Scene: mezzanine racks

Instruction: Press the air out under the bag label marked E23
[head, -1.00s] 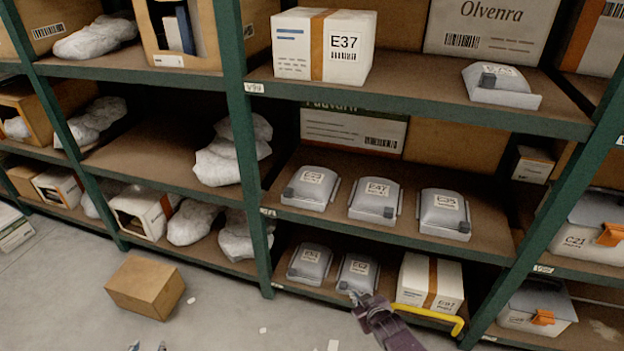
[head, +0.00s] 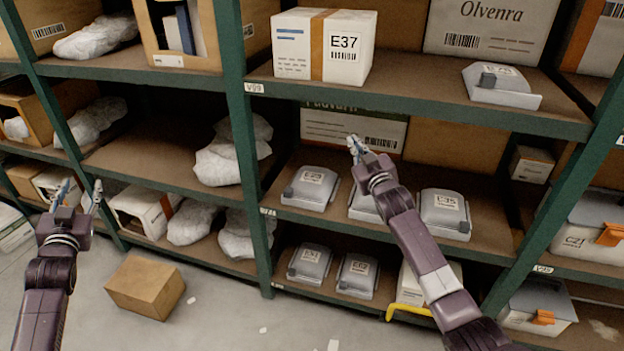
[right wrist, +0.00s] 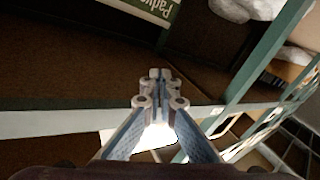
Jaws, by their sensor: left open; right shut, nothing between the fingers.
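The grey bag with the label marked E23 (head: 311,188) lies on the middle shelf, at the left end of a row of similar bags. My right gripper (head: 352,142) is shut and empty. In the head view it appears up and to the right of the E23 bag, apart from it, with its arm covering much of the middle bag (head: 362,208). The right wrist view shows its fingertips (right wrist: 160,75) together, near a shelf edge. My left gripper (head: 77,190) is open and empty at the left, in front of the lower racks, far from the E23 bag.
The E35 bag (head: 445,213) lies to the right on the same shelf (head: 490,215). The upper shelf (head: 420,92) with the E37 box (head: 322,46) overhangs it. A green post (head: 246,150) stands left. A yellow bar (head: 408,312) sticks out below.

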